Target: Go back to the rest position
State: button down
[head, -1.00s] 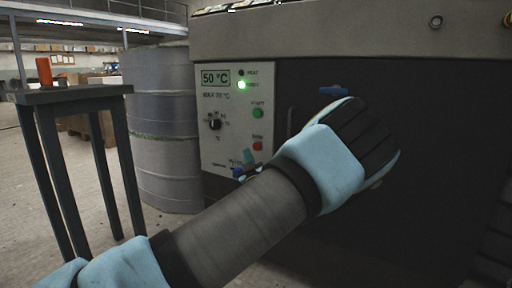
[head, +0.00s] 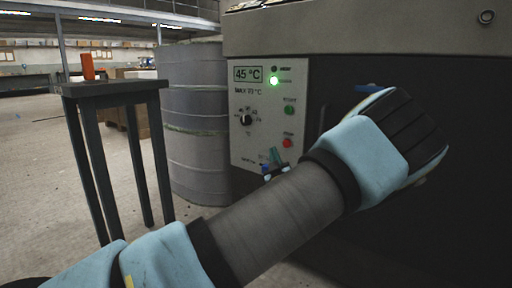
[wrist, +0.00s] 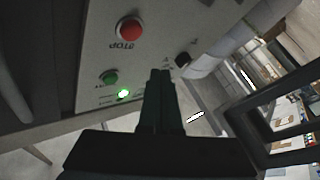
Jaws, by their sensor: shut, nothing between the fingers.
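My gripper (wrist: 161,73) shows in the wrist view with its two dark fingers together and nothing between them. It is in front of a grey control panel (wrist: 65,75), which appears upside down there with a red STOP button (wrist: 129,30), a green button (wrist: 108,77) and a lit green lamp (wrist: 123,95). I cannot tell whether the fingertips touch anything. The panel (head: 258,92) there has a display (head: 248,74) reading 45 °C.
A grey drum (head: 192,120) stands left of the machine (head: 370,35). A dark stand (head: 115,88) with an orange object (head: 88,66) on top is further left. A blue handle (head: 368,88) shows just above my arm. Open floor (head: 40,180) lies at the left.

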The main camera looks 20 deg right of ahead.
jog(key=w+a+f+n+g+y+p, duration=0.1)
jog(key=w+a+f+g+y, duration=0.15)
jog(key=a, duration=0.45)
jog(key=w+a+f+g+y, duration=0.2)
jog(key=a+f+g, duration=0.1)
jog(key=a, duration=0.5)
jog(key=w+a+f+n+g+y+p, duration=0.1)
jog(key=w+a+f+g+y, duration=0.15)
jog(key=a, duration=0.45)
jog(key=s+a+r+m+g+p, duration=0.1)
jog(key=s+a+r+m+g, duration=0.1)
jog(key=s+a+g, duration=0.4)
jog(key=s+a+r+m+g+p, duration=0.1)
jog(key=s+a+r, duration=0.2)
jog(key=s+a, duration=0.7)
jog(key=s+a+r+m+g+p, duration=0.1)
jog(key=s+a+r+m+g, duration=0.1)
jog(key=s+a+g, duration=0.5)
notch_tip(320, 180, up, 38)
jog(key=s+d+t+p, duration=0.1)
jog(key=t+p, duration=0.2)
jog(key=p, duration=3.4)
jog(key=shift+s+d+f+h, duration=0.2)
jog(key=shift+s+d+h, duration=0.1)
jog(key=shift+s, duration=0.05)
